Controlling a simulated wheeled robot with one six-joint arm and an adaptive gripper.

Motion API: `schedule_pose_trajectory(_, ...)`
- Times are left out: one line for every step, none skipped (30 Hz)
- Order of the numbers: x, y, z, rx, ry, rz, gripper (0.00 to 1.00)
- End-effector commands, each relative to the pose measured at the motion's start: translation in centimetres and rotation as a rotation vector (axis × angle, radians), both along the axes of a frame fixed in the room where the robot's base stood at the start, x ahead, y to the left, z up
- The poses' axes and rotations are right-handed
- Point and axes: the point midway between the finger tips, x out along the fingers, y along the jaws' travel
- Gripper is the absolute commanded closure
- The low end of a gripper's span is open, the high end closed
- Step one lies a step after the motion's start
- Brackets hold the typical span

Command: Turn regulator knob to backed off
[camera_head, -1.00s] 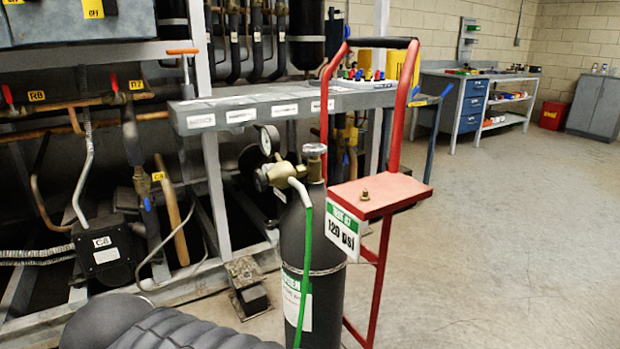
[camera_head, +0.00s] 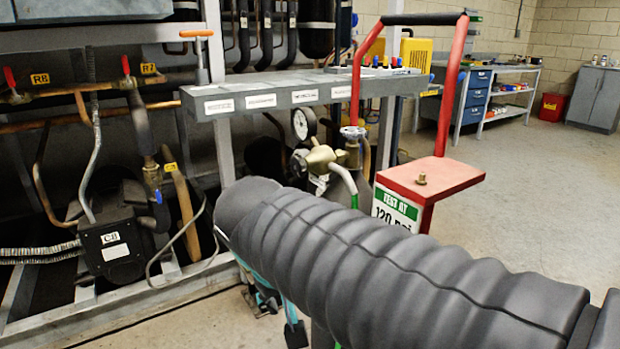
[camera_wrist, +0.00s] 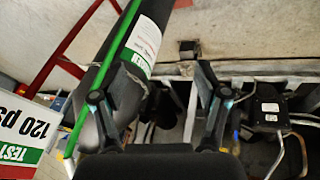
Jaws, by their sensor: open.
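The brass regulator (camera_head: 320,158) stands at the cylinder's top, with a round white-faced gauge (camera_head: 303,124) above it. The regulator's grey knob (camera_head: 298,163) shows small at its left; its setting cannot be told. The dark cylinder (camera_wrist: 118,45), with a green hose along it, shows in the wrist view; my arm hides most of it in the head view. My gripper (camera_wrist: 158,85) is open and empty in the wrist view, its left finger overlapping the cylinder in the picture. In the head view it is low, below the regulator, partly hidden by my arm. The wrist view does not clearly show the knob.
A red cart (camera_head: 430,178) with a "TEST AT 120 psi" sign (camera_head: 397,208) stands right of the regulator. A grey labelled shelf beam (camera_head: 240,101) runs close behind. Pipes and a black compressor box (camera_head: 112,245) are at left. Open floor lies at right.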

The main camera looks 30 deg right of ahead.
Motion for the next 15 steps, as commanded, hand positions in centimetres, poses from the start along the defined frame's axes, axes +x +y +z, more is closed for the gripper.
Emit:
schedule_pose_trajectory(1.5,-0.7,-0.4,-0.069,0.009,-0.068,0.26)
schedule_pose_trajectory(2.3,-1.3,0.0,-0.116,0.005,-0.120,0.26)
schedule_pose_trajectory(3.4,-2.0,0.7,-0.178,-0.010,-0.189,0.26)
schedule_pose_trajectory(4.2,-2.4,1.3,-0.226,-0.028,-0.240,0.26)
schedule_pose_trajectory(5.1,-2.7,1.9,-0.275,-0.051,-0.293,0.26)
schedule_pose_trajectory(6.3,-3.1,2.8,-0.340,-0.093,-0.361,0.26)
schedule_pose_trajectory(7.3,-3.2,3.5,-0.387,-0.130,-0.414,0.26)
schedule_pose_trajectory(8.2,-3.3,4.2,-0.435,-0.172,-0.464,0.26)
schedule_pose_trajectory(9.4,-3.2,5.2,-0.497,-0.237,-0.531,0.26)
schedule_pose_trajectory(10.3,-3.0,5.9,-0.541,-0.291,-0.579,0.26)
schedule_pose_trajectory(11.2,-2.7,6.7,-0.582,-0.350,-0.624,0.26)
schedule_pose_trajectory(12.3,-2.2,7.6,-0.631,-0.431,-0.681,0.26)
schedule_pose_trajectory(13.0,-1.7,8.3,-0.663,-0.494,-0.720,0.26)
schedule_pose_trajectory(13.7,-1.2,9.0,-0.693,-0.558,-0.756,0.26)
schedule_pose_trajectory(14.4,-0.5,9.8,-0.724,-0.639,-0.800,0.26)
